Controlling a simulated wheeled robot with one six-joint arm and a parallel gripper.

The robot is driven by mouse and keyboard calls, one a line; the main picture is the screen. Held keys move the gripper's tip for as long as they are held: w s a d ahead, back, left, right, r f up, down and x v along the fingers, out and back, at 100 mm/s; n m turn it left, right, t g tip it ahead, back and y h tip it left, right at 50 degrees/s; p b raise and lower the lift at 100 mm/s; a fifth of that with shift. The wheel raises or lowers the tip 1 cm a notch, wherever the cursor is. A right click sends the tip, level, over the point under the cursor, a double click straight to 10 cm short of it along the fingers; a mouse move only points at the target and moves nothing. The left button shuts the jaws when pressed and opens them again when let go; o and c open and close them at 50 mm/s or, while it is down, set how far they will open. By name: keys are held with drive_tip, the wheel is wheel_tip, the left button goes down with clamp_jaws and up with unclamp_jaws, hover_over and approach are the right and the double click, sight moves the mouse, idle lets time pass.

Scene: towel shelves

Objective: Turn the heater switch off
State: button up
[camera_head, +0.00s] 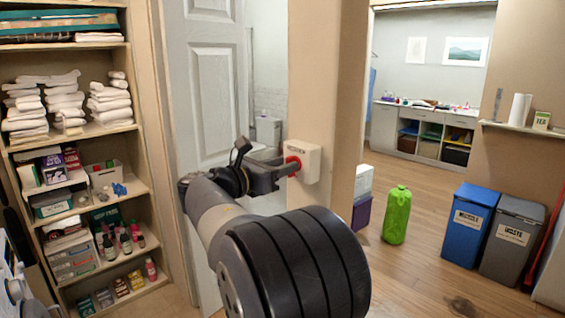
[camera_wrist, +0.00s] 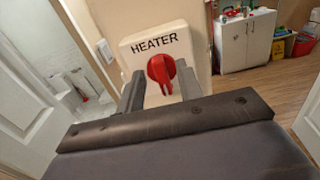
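The heater switch is a cream box (camera_head: 311,152) on the wall corner, with a red knob (camera_head: 293,163) on its front. In the wrist view the box (camera_wrist: 141,50) reads "HEATER", and its red knob (camera_wrist: 163,70) has a raised grip ridge tilted slightly from upright. My gripper (camera_head: 283,166) is at the knob. In the wrist view my gripper (camera_wrist: 160,80) is open, with one finger on each side of the knob and gaps between. I cannot tell whether a finger touches it. Any on or off marks are not readable.
A white panelled door (camera_head: 205,85) stands open behind my arm. Shelves with towels (camera_head: 60,105) and bottles are at left. A green bag (camera_head: 396,215), a blue bin (camera_head: 467,225) and a grey bin (camera_head: 512,240) stand at right. The wooden floor between is clear.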

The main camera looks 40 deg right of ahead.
drive_tip(key=shift+d, duration=0.3)
drive_tip(key=shift+c, duration=0.5)
clamp_jaws()
